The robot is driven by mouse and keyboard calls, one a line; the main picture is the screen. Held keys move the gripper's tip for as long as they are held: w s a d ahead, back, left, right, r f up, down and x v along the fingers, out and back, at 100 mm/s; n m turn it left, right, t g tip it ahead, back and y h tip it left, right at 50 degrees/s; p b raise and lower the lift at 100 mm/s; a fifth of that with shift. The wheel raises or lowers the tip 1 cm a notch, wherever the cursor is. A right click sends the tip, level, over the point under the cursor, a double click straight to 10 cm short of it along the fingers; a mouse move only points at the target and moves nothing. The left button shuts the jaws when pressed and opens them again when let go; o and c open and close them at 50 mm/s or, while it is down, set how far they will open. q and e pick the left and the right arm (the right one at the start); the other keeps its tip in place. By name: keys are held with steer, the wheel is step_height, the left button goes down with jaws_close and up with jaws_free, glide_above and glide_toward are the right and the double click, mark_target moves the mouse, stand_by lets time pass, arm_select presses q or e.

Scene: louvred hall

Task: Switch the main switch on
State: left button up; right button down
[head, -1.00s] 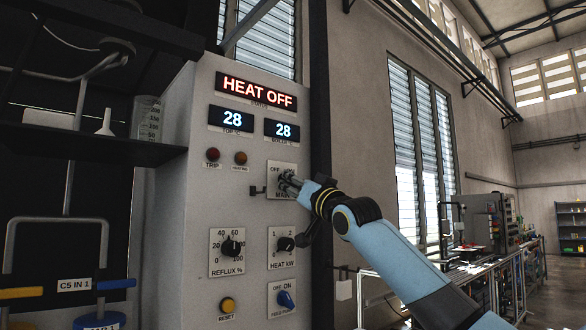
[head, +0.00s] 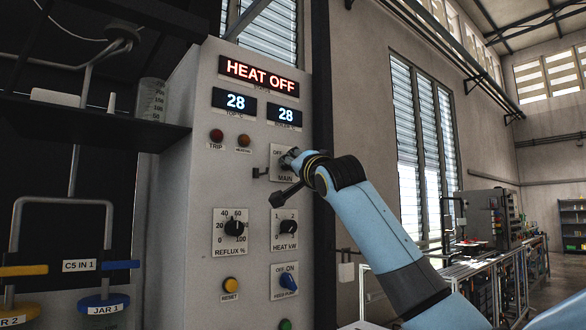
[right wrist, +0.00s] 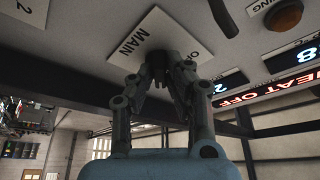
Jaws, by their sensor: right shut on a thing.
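The main switch plate (head: 281,176), lettered OFF and MAIN, is on the grey panel below the displays. My right gripper (head: 290,160) is at the plate, with the arm reaching in from the right, and covers most of the switch. In the right wrist view the gripper (right wrist: 160,70) has its fingers closed around the dark switch knob (right wrist: 156,60) in front of the white plate (right wrist: 140,38). The knob's exact angle is hidden by the fingers. The status display (head: 259,76) reads HEAT OFF. My left gripper is not in view.
Below are the reflux knob (head: 234,228), heat knob (head: 288,227), blue feed pump switch (head: 289,281) and reset button (head: 230,284). A small black bracket sits left of the main plate.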

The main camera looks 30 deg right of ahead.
stand_by(0.3)
steer(key=c, duration=1.3)
jaws_free()
steer(key=shift+c, duration=0.2)
steer(key=v, duration=1.2)
